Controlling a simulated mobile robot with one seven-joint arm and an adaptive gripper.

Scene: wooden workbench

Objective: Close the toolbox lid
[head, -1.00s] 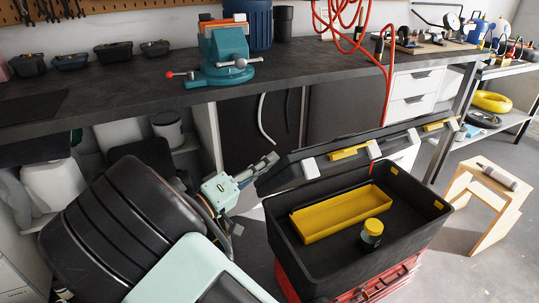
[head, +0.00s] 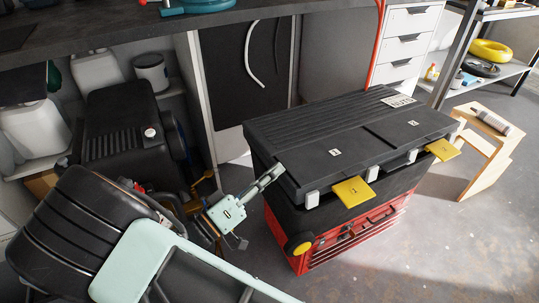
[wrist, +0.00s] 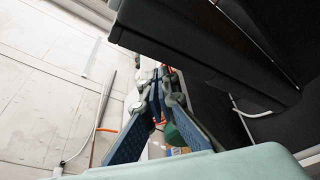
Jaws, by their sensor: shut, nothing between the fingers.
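The toolbox has a black lid (head: 350,130) lying down over its black upper box (head: 385,185), above a red drawer base (head: 310,240). The inside is hidden. Two yellow latches (head: 353,191) (head: 443,149) stick out from the front edge. I cannot tell whether the lid sits fully flush. My gripper (head: 275,171) is at the lid's left front corner, with its fingers closed and empty. I cannot tell whether they touch the lid. In the wrist view my gripper (wrist: 165,75) points past a dark edge, likely the lid.
A small wooden stool (head: 485,150) stands to the right with a grey cylinder on it. The workbench (head: 110,40) runs behind, with white drawers (head: 405,45) beyond the lid. A black machine (head: 125,130) sits to the left. The floor in front right is clear.

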